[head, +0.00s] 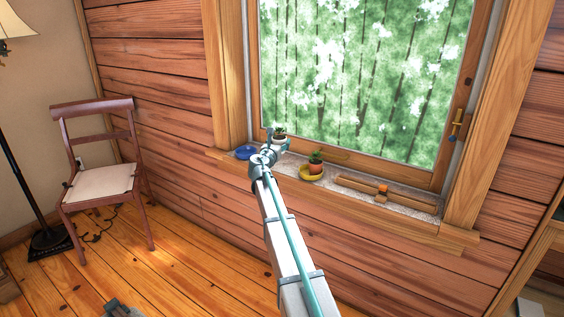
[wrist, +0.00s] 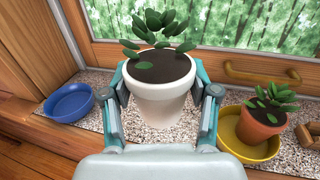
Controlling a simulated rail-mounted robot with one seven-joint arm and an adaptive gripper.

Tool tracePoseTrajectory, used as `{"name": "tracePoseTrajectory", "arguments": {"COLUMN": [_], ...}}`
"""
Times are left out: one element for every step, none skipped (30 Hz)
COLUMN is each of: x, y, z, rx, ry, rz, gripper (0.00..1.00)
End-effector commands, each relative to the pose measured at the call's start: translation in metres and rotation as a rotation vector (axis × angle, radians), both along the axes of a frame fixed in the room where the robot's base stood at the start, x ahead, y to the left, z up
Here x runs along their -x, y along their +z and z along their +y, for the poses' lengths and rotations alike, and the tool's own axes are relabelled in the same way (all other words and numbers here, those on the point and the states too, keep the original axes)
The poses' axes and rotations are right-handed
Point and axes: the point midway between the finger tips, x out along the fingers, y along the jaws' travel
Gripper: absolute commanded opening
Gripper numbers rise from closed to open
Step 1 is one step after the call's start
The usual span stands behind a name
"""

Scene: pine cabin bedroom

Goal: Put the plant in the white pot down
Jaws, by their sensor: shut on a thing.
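The plant in the white pot (wrist: 158,98) is upright between the two fingers of my gripper (wrist: 160,105) in the wrist view. My gripper is shut on the pot's sides. The pot seems to be over the speckled stone window sill (wrist: 90,110); I cannot tell whether its base touches the sill. In the head view the white pot (head: 281,140) shows at the end of my arm, in front of the window, with my gripper (head: 275,143) around it.
A blue dish (wrist: 70,102) sits empty on the sill at left. At right, a terracotta pot with a plant (wrist: 262,118) stands in a yellow dish (wrist: 232,130). Farther right along the sill lies a wooden piece (head: 360,187) with an orange part. The window frame is close behind.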

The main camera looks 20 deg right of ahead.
Motion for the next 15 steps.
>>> {"name": "tracePoseTrajectory", "arguments": {"x": [-0.017, -0.019, -0.023, -0.027, -0.030, -0.033, -0.035, -0.037, -0.039, -0.039, -0.040, -0.041, -0.041, -0.042, -0.044], "y": [-0.008, -0.014, -0.021, -0.025, -0.029, -0.034, -0.037, -0.039, -0.041, -0.042, -0.043, -0.044, -0.044, -0.045, -0.047], "z": [-0.005, -0.006, -0.007, -0.009, -0.010, -0.011, -0.012, -0.012, -0.013, -0.013, -0.013, -0.014, -0.014, -0.014, -0.015], "rx": [0.001, 0.000, 0.001, 0.001, 0.001, 0.001, 0.000, 0.000, 0.001, 0.001, 0.001, 0.001, 0.001, 0.001, 0.001], "ry": [0.000, 0.000, -0.001, -0.001, -0.001, -0.001, -0.001, -0.001, -0.001, 0.000, 0.000, 0.000, 0.000, 0.000, 0.000], "rz": [0.001, 0.001, 0.001, 0.001, 0.001, 0.001, 0.000, 0.000, 0.000, 0.000, 0.000, 0.000, -0.001, -0.001, -0.001], "gripper": [0.13, 0.13, 0.13, 0.13, 0.13, 0.13, 0.13, 0.13, 0.13, 0.13, 0.13, 0.13, 0.13, 0.13, 0.13]}}
